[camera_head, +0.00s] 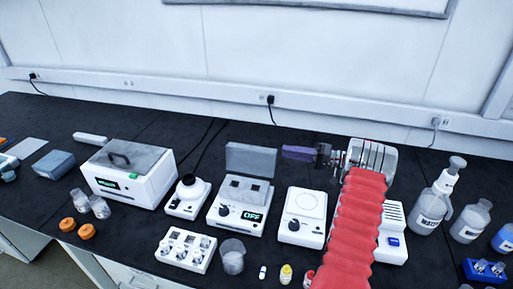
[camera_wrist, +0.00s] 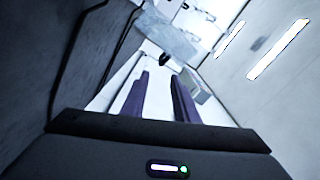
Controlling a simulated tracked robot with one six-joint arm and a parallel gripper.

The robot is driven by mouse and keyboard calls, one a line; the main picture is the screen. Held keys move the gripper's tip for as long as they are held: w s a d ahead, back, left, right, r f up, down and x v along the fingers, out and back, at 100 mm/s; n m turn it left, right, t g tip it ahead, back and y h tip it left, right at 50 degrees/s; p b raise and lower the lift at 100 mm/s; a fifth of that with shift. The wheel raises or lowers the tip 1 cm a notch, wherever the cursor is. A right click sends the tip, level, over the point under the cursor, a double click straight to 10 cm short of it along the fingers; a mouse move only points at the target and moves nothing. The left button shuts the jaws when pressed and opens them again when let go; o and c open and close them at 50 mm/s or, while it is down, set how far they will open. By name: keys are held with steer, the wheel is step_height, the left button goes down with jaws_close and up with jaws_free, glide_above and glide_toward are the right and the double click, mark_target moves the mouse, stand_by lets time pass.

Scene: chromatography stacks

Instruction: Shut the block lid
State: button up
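The block heater (camera_head: 236,218) is a white unit with a dial and a display reading OFF, in the middle of the bench in the head view. Its grey block lid (camera_head: 250,160) stands upright at the back, open, with the dark block (camera_head: 249,190) uncovered. My gripper (camera_head: 287,152) is just right of the lid's right edge, fingers pointing left; a small gap seems to separate them. In the wrist view the purple fingers (camera_wrist: 157,76) are apart with nothing between them. I cannot tell whether the grey panel beyond them there is the lid.
A white hotplate-like unit (camera_head: 302,216) stands right of the block heater, below my gripper. A small mixer (camera_head: 187,196) and a lidded white bath (camera_head: 130,185) stand left. A vial rack (camera_head: 185,249) and a beaker (camera_head: 232,257) are in front. Bottles (camera_head: 432,205) stand far right.

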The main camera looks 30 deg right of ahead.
mark_target(252, 157)
steer(key=x, duration=1.4)
steer(key=shift+s, duration=0.1)
steer(key=shift+c, duration=0.7)
